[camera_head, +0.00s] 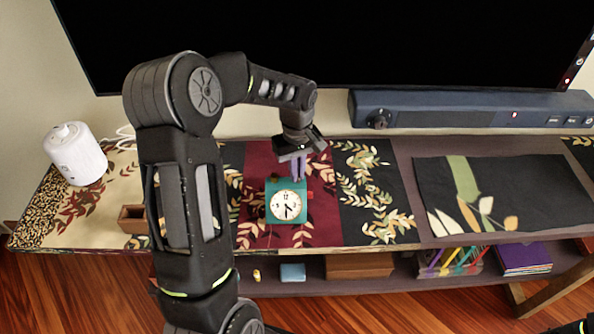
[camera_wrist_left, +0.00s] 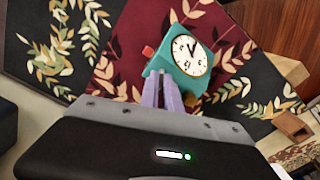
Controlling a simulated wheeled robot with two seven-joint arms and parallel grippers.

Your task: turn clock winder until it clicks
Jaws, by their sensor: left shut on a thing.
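A teal box clock (camera_head: 272,212) with a round white face stands on the dark red part of the cloth runner. A red knob (camera_head: 310,195) sticks out of its right side; it also shows in the left wrist view (camera_wrist_left: 148,51), apart from the fingers. My left gripper (camera_head: 298,172) reaches down from behind to the top rear of the clock. In the left wrist view its pale purple fingers (camera_wrist_left: 161,88) end against the clock's (camera_wrist_left: 186,79) rear side, close together. The part between the fingertips is hidden; it appears to be the winder.
A blue soundbar (camera_head: 440,108) lies behind the clock, below a large dark screen (camera_head: 320,40). A white round device (camera_head: 76,155) and a small wooden box (camera_head: 132,219) stand on the left. The cloth right of the clock is clear.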

